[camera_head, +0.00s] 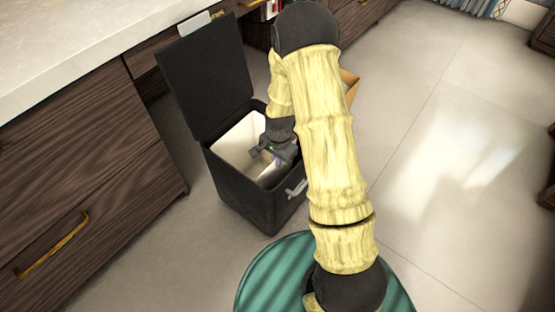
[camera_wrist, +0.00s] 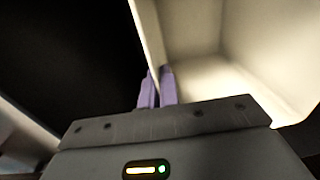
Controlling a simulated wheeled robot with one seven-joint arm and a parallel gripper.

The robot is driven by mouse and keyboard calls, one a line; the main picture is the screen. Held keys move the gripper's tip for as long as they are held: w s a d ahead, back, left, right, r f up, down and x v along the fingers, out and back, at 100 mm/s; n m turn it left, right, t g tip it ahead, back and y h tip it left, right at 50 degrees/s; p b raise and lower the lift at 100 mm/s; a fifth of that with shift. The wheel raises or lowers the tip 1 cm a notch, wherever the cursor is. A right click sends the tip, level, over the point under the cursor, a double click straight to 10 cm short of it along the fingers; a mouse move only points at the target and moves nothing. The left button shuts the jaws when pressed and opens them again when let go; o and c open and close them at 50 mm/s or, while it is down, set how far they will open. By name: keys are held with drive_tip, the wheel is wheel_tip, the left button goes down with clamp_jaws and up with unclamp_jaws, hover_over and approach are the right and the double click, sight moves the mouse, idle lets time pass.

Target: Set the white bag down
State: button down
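The white bag (camera_head: 238,142) stands as an open-topped, pale liner inside a black lidded bin (camera_head: 240,187). In the wrist view its pale inner walls (camera_wrist: 215,55) fill the right side, and a thin upright edge runs down to my fingertips. My gripper (camera_head: 275,160) is over the bin's mouth, pointing down. Its purple fingers (camera_wrist: 157,88) are close together, and the edge of the bag meets them, so they appear shut on it. The bag's bottom and far side are partly hidden by my gripper and arm.
The bin's black lid (camera_head: 207,75) stands open at the back left. A wooden cabinet (camera_head: 90,180) with a pale countertop (camera_head: 70,45) is on the left. An orange-brown object (camera_head: 350,82) shows partly behind my arm. The tiled floor (camera_head: 450,150) on the right is clear.

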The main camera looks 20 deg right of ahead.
drive_tip(key=shift+f, duration=0.45)
drive_tip(key=c, duration=1.6)
unclamp_jaws()
drive_tip(key=shift+c, duration=0.2)
drive_tip(key=shift+r, duration=0.1)
wheel_tip(320, 180, up, 13)
drive_tip(key=p, duration=0.7)
drive_tip(key=shift+s+d, duration=0.15)
drive_tip(key=shift+s, duration=0.1)
